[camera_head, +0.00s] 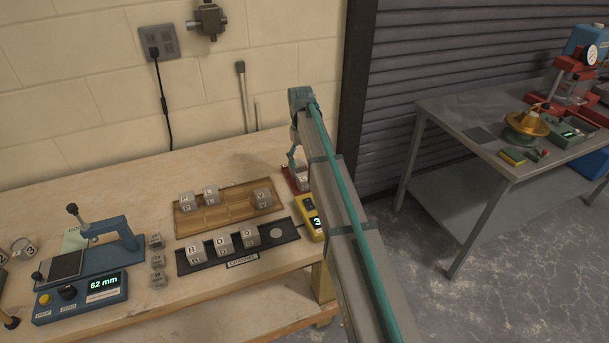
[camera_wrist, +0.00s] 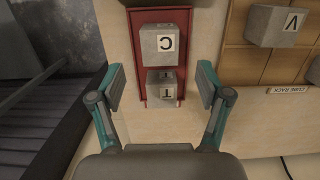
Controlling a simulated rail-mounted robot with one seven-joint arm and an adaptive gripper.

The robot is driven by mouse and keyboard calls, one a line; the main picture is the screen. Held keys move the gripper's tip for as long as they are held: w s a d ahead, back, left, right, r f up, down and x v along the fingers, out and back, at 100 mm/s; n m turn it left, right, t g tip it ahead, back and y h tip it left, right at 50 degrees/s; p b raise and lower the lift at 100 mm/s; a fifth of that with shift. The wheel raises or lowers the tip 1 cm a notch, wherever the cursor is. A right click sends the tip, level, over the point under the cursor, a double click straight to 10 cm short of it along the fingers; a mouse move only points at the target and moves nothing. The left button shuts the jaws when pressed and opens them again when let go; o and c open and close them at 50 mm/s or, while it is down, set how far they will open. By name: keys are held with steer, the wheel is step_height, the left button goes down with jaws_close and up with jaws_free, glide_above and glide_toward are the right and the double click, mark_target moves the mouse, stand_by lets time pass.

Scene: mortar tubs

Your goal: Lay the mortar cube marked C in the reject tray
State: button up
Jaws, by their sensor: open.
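The mortar cube marked C (camera_wrist: 160,42) is grey with a white label and sits in the red tray (camera_wrist: 184,20) in the wrist view, its letter upside down. A second grey cube marked T (camera_wrist: 161,88) is beside it in the same tray, nearer my gripper. My gripper (camera_wrist: 161,88) is open and empty, with one finger on each side of the tray, apart from both cubes. In the head view the red tray (camera_head: 287,174) is at the bench's right end, partly hidden by my arm.
A wooden cube rack (camera_head: 227,213) holds several cubes left of the tray. A black channel (camera_head: 289,230) in front holds cubes B, D and another.

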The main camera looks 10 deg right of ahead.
mark_target(303, 174)
steer(key=shift+w+r+b, duration=0.15)
steer(key=shift+r+b, duration=0.1)
steer(key=shift+r, duration=0.95)
steer(key=shift+w+r+b, duration=0.15)
steer(key=shift+r+b, duration=0.1)
steer(key=shift+r, duration=0.95)
